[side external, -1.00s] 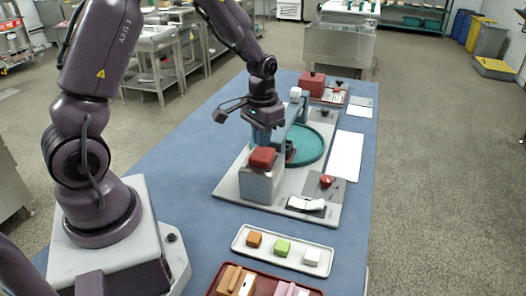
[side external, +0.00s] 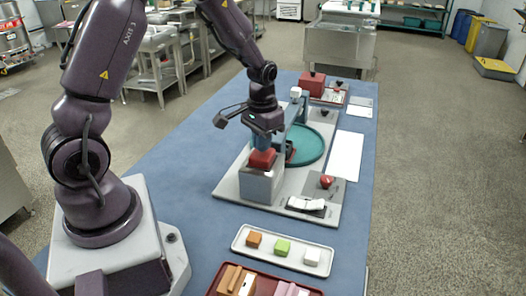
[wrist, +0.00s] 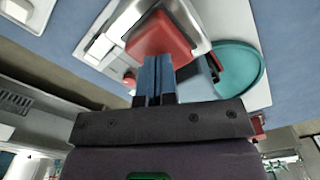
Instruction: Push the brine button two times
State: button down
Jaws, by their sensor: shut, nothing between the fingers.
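A large red button (side external: 262,160) sits on top of a silver metal box (side external: 261,185) on the grey board. I can read no label on it, so I cannot tell from the pictures that it is the brine button. In the wrist view the red button (wrist: 165,38) lies right at my fingertips. My gripper (side external: 263,149) is shut and empty, pointing down with its fingertips at the button's top. I cannot tell whether they touch it or how far it is pressed.
A teal round dish (side external: 307,146) stands behind the box. A small red knob (side external: 326,181) and a white switch (side external: 306,204) are on the board to the right. A white tray with colored blocks (side external: 283,251) lies in front. Another red block (side external: 312,81) stands farther back.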

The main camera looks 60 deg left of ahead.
jog(key=shift+f, duration=1.5)
dwell(0.3)
jog(key=shift+r, duration=3.8)
jog(key=shift+r, duration=1)
dwell(1.4)
